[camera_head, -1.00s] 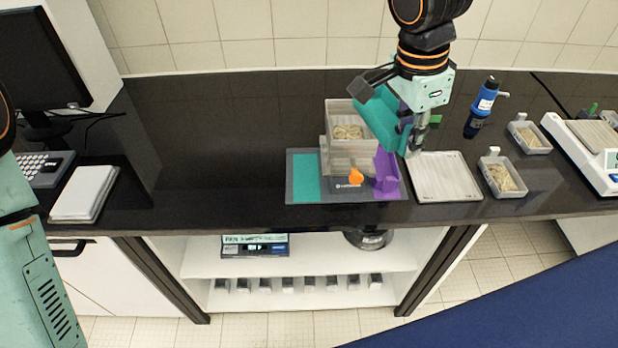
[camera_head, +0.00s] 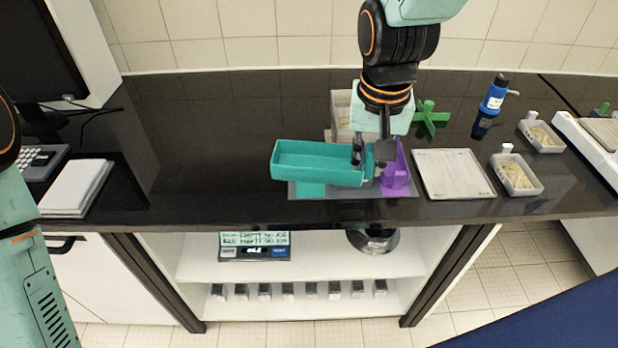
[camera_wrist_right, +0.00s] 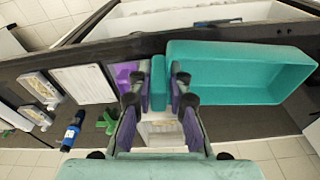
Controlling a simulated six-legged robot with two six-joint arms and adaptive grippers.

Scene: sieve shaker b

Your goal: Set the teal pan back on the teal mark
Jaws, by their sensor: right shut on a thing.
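The teal pan (camera_head: 315,172) is an empty open box, held level at its right end by my right gripper (camera_head: 364,165). It hangs in front of the sieve stack and over the left part of the grey mat; I cannot tell its height exactly. In the right wrist view the pan (camera_wrist_right: 240,72) extends to the right, its end between the fingers of my right gripper (camera_wrist_right: 160,88). A strip of the teal mark (camera_head: 308,191) shows just below the pan. My left arm shows at the left edge, but its gripper is out of the picture.

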